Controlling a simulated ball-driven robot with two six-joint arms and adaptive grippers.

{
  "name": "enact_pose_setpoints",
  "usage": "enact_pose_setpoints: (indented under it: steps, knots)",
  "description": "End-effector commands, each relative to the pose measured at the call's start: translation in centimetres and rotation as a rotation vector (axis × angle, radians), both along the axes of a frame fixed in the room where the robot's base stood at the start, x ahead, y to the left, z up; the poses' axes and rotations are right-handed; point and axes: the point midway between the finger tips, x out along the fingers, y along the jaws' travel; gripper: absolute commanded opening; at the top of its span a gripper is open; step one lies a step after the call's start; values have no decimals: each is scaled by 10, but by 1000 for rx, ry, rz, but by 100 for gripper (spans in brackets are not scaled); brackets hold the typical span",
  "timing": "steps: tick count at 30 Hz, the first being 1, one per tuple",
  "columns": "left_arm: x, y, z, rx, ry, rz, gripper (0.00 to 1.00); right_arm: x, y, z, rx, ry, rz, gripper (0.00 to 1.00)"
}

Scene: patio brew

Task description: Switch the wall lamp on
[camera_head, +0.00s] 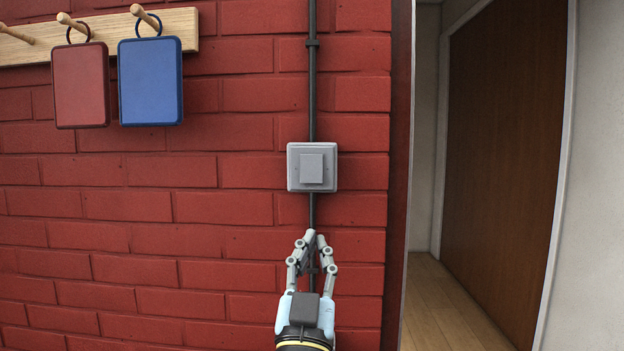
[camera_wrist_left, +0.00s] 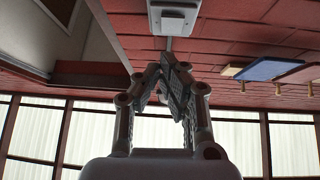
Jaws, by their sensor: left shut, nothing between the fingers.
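A grey square wall switch (camera_head: 312,167) with a raised rocker plate is mounted on the red brick wall, on a dark vertical conduit. It also shows at the top of the left wrist view (camera_wrist_left: 173,17). My left gripper (camera_head: 312,238) is below the switch in the head view, its fingertips together and empty. The fingers also show shut in the left wrist view (camera_wrist_left: 171,62). The fingertips are apart from the switch in the picture. The lamp is not in view, and neither is my right gripper.
A wooden peg rail (camera_head: 210,22) at the upper left holds a red panel (camera_head: 80,86) and a blue panel (camera_head: 150,82) on loops. The conduit (camera_head: 312,90) runs up the wall. A doorway with a brown door (camera_head: 505,150) opens at the right. The wall around the switch is clear.

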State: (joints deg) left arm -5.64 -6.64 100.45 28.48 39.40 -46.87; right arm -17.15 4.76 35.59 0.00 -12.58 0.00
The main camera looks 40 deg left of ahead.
Motion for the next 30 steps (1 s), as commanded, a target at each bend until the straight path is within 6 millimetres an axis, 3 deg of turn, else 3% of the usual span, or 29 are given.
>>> enact_pose_setpoints:
  steps: [1, 3, 16, 20, 30]
  knots:
    - [-4, 3, 14, -1, -34, 21, 0, 0, 0, 1, 0, 0, 0, 0]
    - [-8, 6, 25, -4, -61, 39, 0, 0, 0, 1, 0, 0, 0, 0]
    - [-6, 8, 31, -3, -68, 42, 0, -1, 5, 2, 5, 2, -2, 0]
    - [5, 15, 42, -3, -71, 42, 0, 0, 6, 8, 6, 1, -3, 0]
    - [53, 44, 87, -1, -69, 42, 0, 1, 5, 28, 5, -2, -2, 0]
